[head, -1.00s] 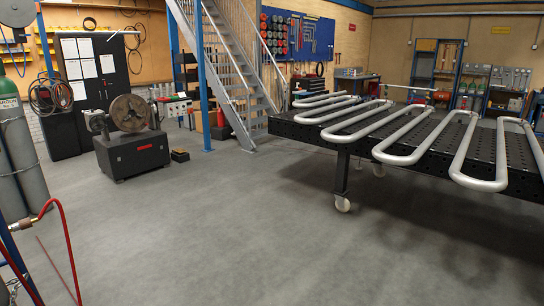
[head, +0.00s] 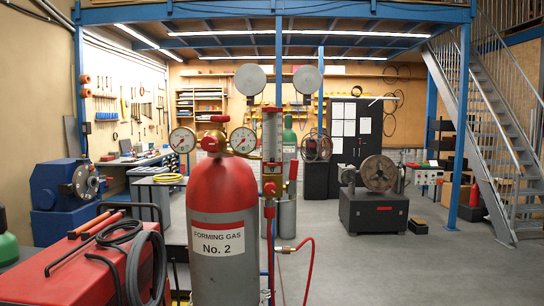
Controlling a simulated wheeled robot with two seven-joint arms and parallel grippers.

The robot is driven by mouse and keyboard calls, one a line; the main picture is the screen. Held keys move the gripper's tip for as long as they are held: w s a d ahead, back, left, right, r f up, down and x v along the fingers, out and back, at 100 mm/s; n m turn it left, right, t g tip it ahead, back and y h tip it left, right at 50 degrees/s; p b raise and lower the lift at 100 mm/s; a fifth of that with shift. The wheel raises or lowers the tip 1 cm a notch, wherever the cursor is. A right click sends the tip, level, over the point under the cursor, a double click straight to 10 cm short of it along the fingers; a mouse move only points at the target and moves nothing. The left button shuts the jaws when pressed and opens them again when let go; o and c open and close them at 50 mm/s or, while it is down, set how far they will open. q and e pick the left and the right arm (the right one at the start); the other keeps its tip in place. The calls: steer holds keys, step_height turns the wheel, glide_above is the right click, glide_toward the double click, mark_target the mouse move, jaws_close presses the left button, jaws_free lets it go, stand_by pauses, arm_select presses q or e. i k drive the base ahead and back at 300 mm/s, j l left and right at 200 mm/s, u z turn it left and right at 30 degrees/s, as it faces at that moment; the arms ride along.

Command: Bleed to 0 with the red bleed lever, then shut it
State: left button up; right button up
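A red-topped cylinder (head: 222,225) labelled "Forming Gas No. 2" stands upright in the middle of the head view. Two round white dial gauges, a left one (head: 182,140) and a right one (head: 243,140), sit on its brass regulator; their needle readings are too small to tell. A clear upright flow tube (head: 272,135) stands just right of the regulator. I cannot tell for certain which is the bleed lever. Neither gripper is in view.
A red hose (head: 311,262) runs from a brass fitting right of the cylinder. A red welding machine (head: 85,275) with black cables stands at the front left. A black positioner (head: 374,212) and a metal staircase (head: 497,125) are at the right. Grey floor (head: 420,270) is clear at the lower right.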

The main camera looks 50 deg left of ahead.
mark_target(294, 163)
steer(key=u, duration=1.65)
